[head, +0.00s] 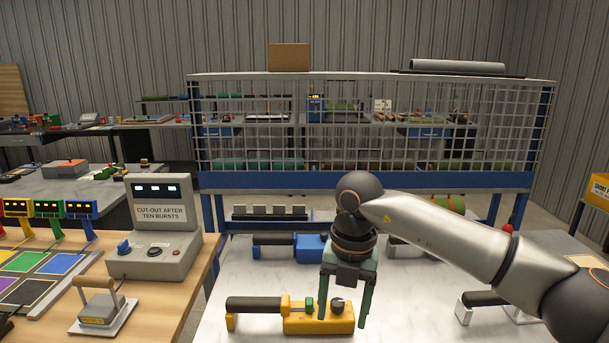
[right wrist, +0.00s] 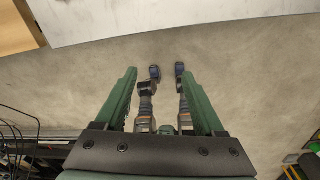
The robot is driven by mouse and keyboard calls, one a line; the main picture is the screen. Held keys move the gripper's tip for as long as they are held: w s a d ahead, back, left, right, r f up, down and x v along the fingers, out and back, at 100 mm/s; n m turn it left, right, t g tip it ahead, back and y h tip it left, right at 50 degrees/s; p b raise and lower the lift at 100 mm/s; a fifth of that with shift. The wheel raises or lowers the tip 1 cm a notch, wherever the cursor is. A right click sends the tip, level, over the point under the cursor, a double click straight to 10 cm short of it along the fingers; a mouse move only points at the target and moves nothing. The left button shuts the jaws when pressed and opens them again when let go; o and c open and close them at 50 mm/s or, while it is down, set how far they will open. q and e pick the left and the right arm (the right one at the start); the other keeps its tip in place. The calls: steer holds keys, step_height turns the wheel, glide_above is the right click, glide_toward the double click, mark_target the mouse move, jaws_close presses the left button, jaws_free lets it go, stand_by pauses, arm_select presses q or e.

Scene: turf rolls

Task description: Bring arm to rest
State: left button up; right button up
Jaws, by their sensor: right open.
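My right gripper (head: 343,318) hangs from the arm that comes in from the right in the head view, its green fingers pointing down. The fingers are spread with nothing between them. They also show apart and empty in the right wrist view (right wrist: 165,95), with bare floor (right wrist: 225,75) below. In the head view the gripper overlaps a yellow tool with a black handle (head: 300,318) on the white table (head: 235,280). The wrist view places the gripper over the floor, with the table edge beyond it. My left gripper is not in view.
A blue tool (head: 308,248) lies farther back on the white table, before a wire mesh rack (head: 260,135). At left, a wooden bench (head: 200,265) holds a grey control box (head: 155,245) and a block with a handle (head: 100,308). Dark shelving (right wrist: 50,150) shows low in the wrist view.

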steer(key=s+a+f+n+g+y, duration=0.1)
steer(key=s+a+f+g+y, duration=0.2)
steer(key=a, duration=0.4)
steer(key=s+a+f+n+g+y, duration=0.1)
steer(key=s+a+f+y, duration=0.25)
steer(key=s+a, duration=0.25)
steer(key=s+a+r+m+y, duration=0.2)
steer(key=s+a+r+y, duration=0.35)
steer(key=y, duration=0.55)
steer(key=w+d+f+m+t+y, duration=0.1)
steer(key=w+d+m+t, duration=0.25)
steer(key=m+t, duration=0.35)
steer(key=w+d+f+m+t+y, duration=0.1)
steer(key=w+d+m+t, duration=0.1)
steer(key=w+m+t, duration=0.4)
steer(key=d+f+m+t+h, duration=0.7)
steer(key=d+f+m+h, duration=0.25)
steer(key=f+m, duration=0.2)
steer(key=s+d+f+m+g+h, duration=0.3)
steer(key=s+d+f+h, duration=0.1)
steer(key=s+d+f, duration=0.3)
steer(key=s+d+f+m+g+h+p, duration=0.1)
steer(key=s+d+f+m+g+h, duration=0.2)
steer(key=s+d+f, duration=0.4)
steer(key=s+f+h, duration=0.1)
steer(key=s+f, duration=0.2)
steer(key=f, duration=0.2)
steer(key=shift+s+m+g+h, duration=0.3)
steer(key=shift+m, duration=0.05)
